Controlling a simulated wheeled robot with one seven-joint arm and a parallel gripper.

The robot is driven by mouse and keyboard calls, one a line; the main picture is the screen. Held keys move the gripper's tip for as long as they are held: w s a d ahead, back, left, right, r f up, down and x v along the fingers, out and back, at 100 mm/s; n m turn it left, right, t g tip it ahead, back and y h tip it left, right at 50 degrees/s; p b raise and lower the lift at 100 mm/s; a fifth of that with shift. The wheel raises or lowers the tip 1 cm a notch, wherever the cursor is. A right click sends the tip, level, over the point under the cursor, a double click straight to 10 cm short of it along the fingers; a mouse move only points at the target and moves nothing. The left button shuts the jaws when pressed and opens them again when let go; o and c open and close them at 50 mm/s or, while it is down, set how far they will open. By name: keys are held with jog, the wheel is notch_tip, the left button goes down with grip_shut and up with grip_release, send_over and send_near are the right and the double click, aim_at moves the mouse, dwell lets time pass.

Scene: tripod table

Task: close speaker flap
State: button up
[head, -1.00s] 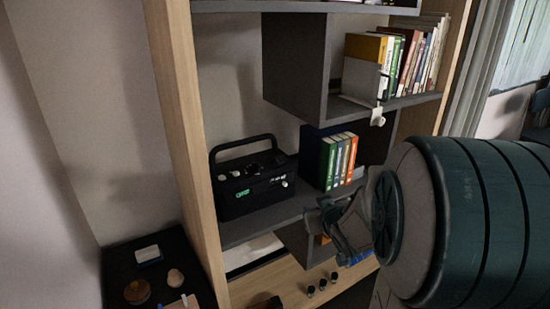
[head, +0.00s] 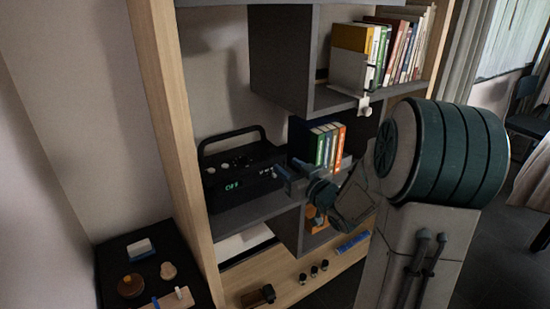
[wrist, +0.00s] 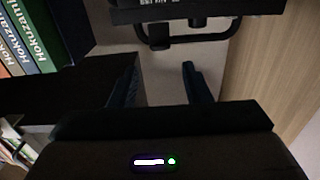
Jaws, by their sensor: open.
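The speaker (head: 236,186) is a black box with a carry handle, knobs on top and a green lit display on its front. It stands on the grey middle shelf. In the wrist view the speaker (wrist: 195,11) shows at the top edge, with its handle bar below. My gripper (head: 284,179) is at the right end of the speaker's front; I cannot tell whether it touches. In the wrist view my gripper (wrist: 157,85) has its two fingers apart with nothing between them. I cannot make out the flap; my fingers partly cover that end of the speaker.
Upright books (head: 328,146) stand just right of the speaker, close to my gripper; they also show in the wrist view (wrist: 32,40). A wooden side panel (head: 165,120) bounds the left. A black table (head: 120,262) with small objects stands at lower left.

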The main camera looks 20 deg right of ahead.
aim_at(272, 154)
jog(key=x, duration=0.7)
jog(key=shift+w, duration=0.25)
grip_shut()
